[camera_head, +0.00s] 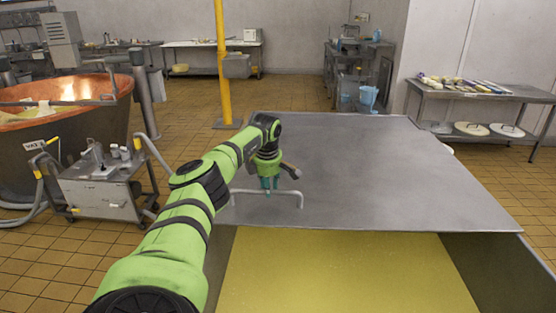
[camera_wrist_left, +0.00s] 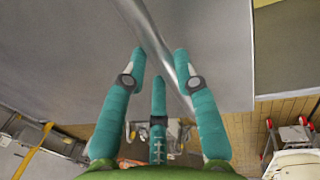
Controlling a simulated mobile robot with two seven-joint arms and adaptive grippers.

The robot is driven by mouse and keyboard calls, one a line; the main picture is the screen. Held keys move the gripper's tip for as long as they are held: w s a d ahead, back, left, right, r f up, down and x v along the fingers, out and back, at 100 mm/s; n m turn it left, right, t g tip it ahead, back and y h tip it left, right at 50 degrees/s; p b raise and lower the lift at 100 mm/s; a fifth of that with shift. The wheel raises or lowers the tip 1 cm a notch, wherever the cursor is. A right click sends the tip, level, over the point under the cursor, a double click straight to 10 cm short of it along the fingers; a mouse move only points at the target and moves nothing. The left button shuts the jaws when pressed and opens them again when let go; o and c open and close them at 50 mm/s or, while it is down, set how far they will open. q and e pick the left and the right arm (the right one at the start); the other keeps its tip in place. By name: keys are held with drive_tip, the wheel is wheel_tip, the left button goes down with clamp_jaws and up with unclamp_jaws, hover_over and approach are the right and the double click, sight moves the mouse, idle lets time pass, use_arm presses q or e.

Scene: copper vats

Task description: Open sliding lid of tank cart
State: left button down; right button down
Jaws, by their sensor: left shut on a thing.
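The tank cart (camera_head: 495,268) stands in front of me. Its flat grey sliding lid (camera_head: 400,170) covers the far part, and yellow contents (camera_head: 340,275) show in the uncovered near part. A bent metal bar handle (camera_head: 289,192) stands on the lid near its front edge. My left gripper (camera_head: 268,187) is at the handle, its teal fingers pointing down. In the left wrist view the fingers (camera_wrist_left: 160,62) are on either side of the handle bar (camera_wrist_left: 176,55), shut on it. My right gripper is in neither view.
A copper vat (camera_head: 65,110) and a small wheeled machine (camera_head: 103,185) stand to the left. A yellow post (camera_head: 222,65) rises behind the cart. A table with items (camera_head: 480,92) stands at the back right. Tiled floor (camera_head: 300,92) is clear behind the lid.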

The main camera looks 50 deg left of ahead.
use_arm(q)
drive_tip(key=shift+w, duration=0.15)
drive_tip(key=c, duration=0.9)
unclamp_jaws()
drive_tip(key=shift+c, duration=0.2)
wheel_tip(320, 180, up, 12)
drive_tip(key=s+d, duration=0.1)
drive_tip(key=shift+s+d, duration=0.35)
drive_tip(key=shift+d, duration=0.05)
drive_tip(key=shift+f, duration=0.1)
